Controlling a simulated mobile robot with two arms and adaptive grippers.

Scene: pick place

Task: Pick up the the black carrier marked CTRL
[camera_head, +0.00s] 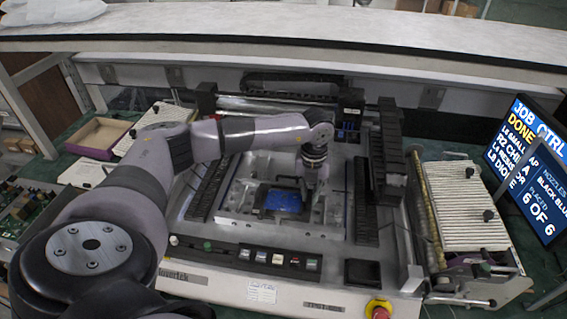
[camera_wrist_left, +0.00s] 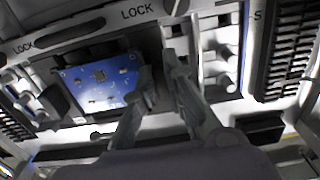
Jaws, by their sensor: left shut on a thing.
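A blue circuit board (camera_head: 283,201) lies in the middle of the machine's bed, with the dark edge of the black carrier (camera_head: 268,214) showing around it. The board also shows in the left wrist view (camera_wrist_left: 100,82). I cannot read a CTRL mark on the carrier. My left gripper (camera_head: 309,190) points down at the carrier's right side. In the left wrist view its fingertips (camera_wrist_left: 160,76) are beside the board's right edge, shut on the carrier there; the gripped part is mostly hidden. I cannot tell whether the carrier is raised off the bed. My right gripper is not in view.
Black slotted rails (camera_head: 390,170) flank the bed. A row of buttons (camera_head: 277,258) and a red stop button (camera_head: 379,310) are at the machine's front. A screen (camera_head: 530,165) at right reads "JOB CTRL DONE". A ribbed feeder (camera_head: 465,205) stands right; an open box (camera_head: 100,137) sits left.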

